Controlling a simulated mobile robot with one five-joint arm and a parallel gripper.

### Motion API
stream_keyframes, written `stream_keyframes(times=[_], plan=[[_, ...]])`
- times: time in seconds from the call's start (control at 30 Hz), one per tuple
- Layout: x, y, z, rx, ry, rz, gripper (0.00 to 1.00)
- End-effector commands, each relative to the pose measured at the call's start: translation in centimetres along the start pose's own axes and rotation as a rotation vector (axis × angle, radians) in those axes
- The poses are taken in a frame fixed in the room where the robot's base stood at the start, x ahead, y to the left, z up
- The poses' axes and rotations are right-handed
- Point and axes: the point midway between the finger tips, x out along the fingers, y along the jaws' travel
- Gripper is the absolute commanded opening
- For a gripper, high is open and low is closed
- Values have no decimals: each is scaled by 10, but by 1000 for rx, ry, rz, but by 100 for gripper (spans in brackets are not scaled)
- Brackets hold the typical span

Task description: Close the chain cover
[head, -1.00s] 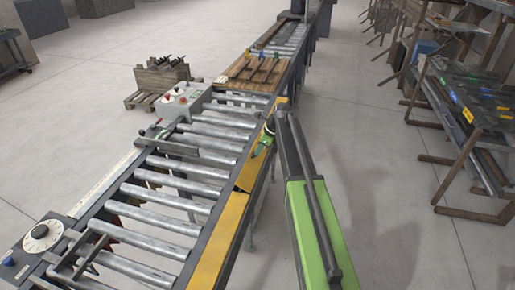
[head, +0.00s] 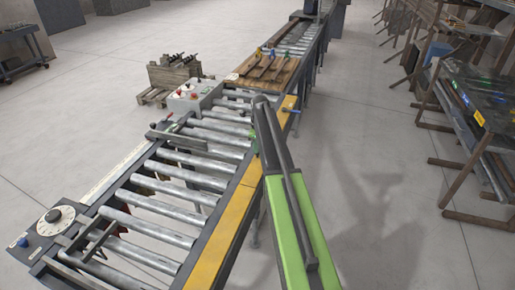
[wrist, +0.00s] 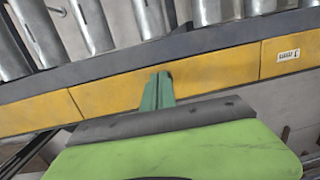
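The chain cover is a yellow panel in the strip along the conveyor's near side. In the wrist view, the middle yellow panel (wrist: 205,82) lies in line with its neighbours, with only thin seams between them. In the head view the yellow strip (head: 238,208) also looks flush, though my arm hides part of it. My gripper (wrist: 163,78) has its green fingers together, with nothing seen between them. Their tips are at the face of the middle panel, touching or very close. In the head view my gripper (head: 253,138) is mostly hidden by my arm.
The roller conveyor (head: 186,172) runs away into the distance. A control box (head: 192,97) with buttons stands on its far side, and a dial panel (head: 48,228) is at lower left. A rack (head: 470,110) stands at right. The floor between is clear.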

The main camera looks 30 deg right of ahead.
Motion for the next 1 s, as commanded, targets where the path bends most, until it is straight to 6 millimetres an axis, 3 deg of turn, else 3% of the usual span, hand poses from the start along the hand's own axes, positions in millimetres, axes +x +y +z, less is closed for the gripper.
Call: stream_keyframes(times=[0.37,0.53,0.67,1.0], plan=[[-1,-2,-4,4,2,-1,0],[-13,-2,-2,3,1,-1,0],[-34,-2,0,4,1,-1,0],[-110,-2,8,4,0,-1,0]])
